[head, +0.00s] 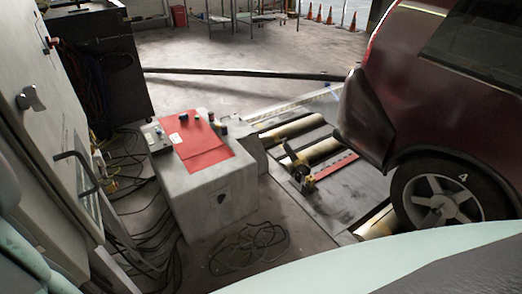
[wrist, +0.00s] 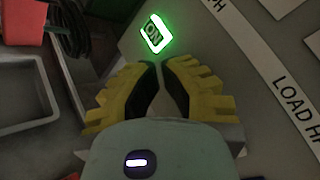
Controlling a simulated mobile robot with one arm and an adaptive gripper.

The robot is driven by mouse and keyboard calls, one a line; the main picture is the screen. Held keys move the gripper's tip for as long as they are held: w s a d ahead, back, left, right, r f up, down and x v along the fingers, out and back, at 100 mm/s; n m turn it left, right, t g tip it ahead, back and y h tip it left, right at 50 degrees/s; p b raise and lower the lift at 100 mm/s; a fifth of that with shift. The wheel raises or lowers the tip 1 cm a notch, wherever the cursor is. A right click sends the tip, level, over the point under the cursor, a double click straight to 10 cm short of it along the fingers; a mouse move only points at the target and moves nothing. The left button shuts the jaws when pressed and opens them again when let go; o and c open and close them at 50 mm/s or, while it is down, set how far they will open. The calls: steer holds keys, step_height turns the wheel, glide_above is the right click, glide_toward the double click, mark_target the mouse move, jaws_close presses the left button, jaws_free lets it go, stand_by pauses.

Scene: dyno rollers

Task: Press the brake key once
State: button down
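In the wrist view, my gripper (wrist: 160,65) points away from the camera, its two yellow fingers with dark pads drawn together at the tips and nothing seen between them. I cannot read any key as the brake key. In the head view, a small dark control box (head: 157,139) sits on a grey block, its markings too small to read. My gripper does not show in the head view.
The wrist view shows a curved white scale (wrist: 275,70) reading LOAD HP and a grey tray (wrist: 35,90). In the head view, a red sheet (head: 205,150) covers the block beside a dark red car (head: 415,75) on rollers (head: 312,152). Cables (head: 248,245) lie on the floor.

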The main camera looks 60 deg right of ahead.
steer(key=shift+s+a, duration=0.3)
steer(key=shift+s, duration=0.4)
steer(key=s, duration=0.1)
steer(key=s+a, duration=0.1)
steer(key=s, duration=0.1)
steer(key=s+a, duration=0.1)
steer(key=shift+s+p, duration=0.3)
steer(key=shift+d+r, duration=0.1)
stand_by(0.8)
